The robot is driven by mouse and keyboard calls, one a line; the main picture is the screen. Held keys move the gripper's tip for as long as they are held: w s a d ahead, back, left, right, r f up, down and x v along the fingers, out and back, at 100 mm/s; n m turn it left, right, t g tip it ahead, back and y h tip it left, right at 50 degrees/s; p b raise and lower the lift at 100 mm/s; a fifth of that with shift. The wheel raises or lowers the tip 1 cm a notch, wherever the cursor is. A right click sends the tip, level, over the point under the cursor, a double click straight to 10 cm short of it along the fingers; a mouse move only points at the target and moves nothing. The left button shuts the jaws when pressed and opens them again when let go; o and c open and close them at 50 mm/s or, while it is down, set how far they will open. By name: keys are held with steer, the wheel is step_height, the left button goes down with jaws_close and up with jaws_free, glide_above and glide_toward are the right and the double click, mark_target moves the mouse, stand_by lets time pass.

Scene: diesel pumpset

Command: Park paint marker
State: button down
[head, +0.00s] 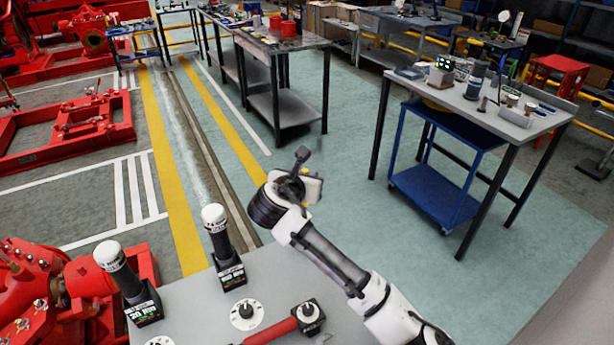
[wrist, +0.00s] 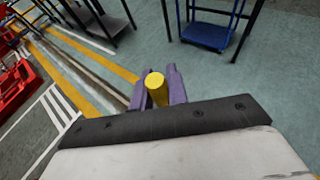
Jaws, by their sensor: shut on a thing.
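My gripper (wrist: 158,95) is shut on a yellow cylinder, which looks like the paint marker (wrist: 156,84). In the wrist view its round yellow end shows between the two purple fingers. In the head view my gripper (head: 302,188) is above the floor, just beyond the grey work surface (head: 195,312). The rest of the marker is hidden by my wrist and fingers. I cannot make out a holder for the marker.
Two dark, white-topped cylinders on labelled black bases (head: 222,245) (head: 125,272) stand on the grey surface. A round white dial (head: 246,314) and a red-handled tool (head: 275,331) are nearby. A cluttered bench (head: 500,117) stands at right over a blue cart (head: 430,190). Open floor lies between.

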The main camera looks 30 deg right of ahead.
step_height(320, 180, down, 13)
steer(key=b, duration=1.1)
steer(key=shift+b, duration=0.4)
steer(key=shift+f+b, duration=1)
steer(key=shift+b, duration=0.1)
stand_by(0.7)
steer(key=c, duration=1.3)
jaws_free()
steer(key=shift+r, duration=0.1)
step_height(320, 180, up, 20)
steer(key=b, duration=0.1)
